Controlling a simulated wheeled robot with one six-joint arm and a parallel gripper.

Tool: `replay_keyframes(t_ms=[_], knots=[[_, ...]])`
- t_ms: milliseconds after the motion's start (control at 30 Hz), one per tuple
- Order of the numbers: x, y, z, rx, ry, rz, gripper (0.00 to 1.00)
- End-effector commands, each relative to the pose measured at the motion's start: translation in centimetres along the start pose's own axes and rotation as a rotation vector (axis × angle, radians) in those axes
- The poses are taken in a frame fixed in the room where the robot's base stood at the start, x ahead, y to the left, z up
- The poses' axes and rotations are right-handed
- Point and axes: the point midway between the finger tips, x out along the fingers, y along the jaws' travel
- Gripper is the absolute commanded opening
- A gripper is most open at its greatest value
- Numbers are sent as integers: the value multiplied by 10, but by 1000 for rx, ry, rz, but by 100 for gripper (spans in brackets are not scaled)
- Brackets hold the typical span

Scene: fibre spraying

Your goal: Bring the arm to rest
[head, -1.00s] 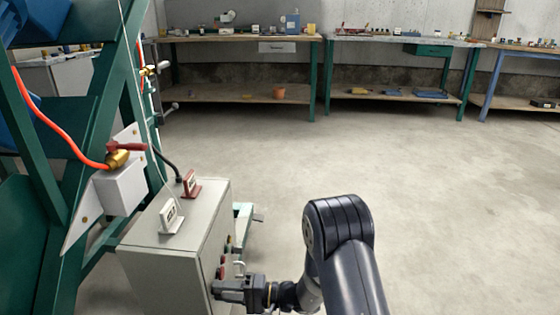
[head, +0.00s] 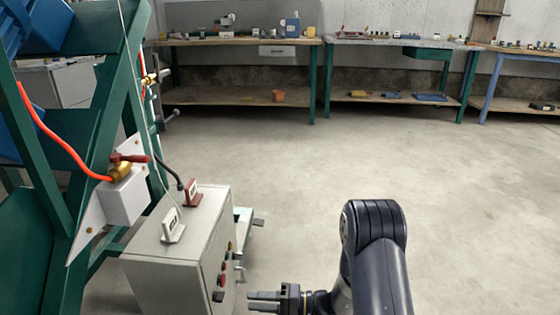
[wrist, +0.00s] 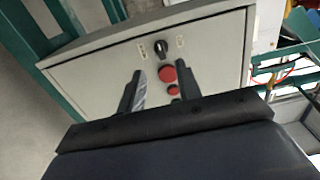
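My gripper (head: 256,301) is at the bottom of the head view, to the right of the grey control box (head: 165,275) and apart from it in the picture. In the wrist view its two fingers (wrist: 160,90) stand apart with nothing held between them. Beyond them is the box's front panel (wrist: 95,75), with a black rotary switch (wrist: 161,47), a larger red button (wrist: 168,74) and a smaller red button (wrist: 173,90). My arm is folded at the lower right of the head view.
A green steel frame (head: 105,100) with a red hose (head: 60,140) and a brass valve (head: 121,171) stands at the left. Two small signs top the box. Workbenches (head: 240,42) line the back wall. The concrete floor (head: 400,150) is clear at centre and right.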

Motion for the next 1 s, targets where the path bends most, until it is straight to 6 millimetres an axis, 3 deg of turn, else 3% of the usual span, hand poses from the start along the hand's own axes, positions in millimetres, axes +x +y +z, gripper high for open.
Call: replay_keyframes(t_ms=[133, 767, 1000], knots=[[-24, -2, 0, 2, 3, 0, 33], [91, 1, 1, -1, -4, -3, 33], [86, -6, 0, 239, 1, -1, 33]])
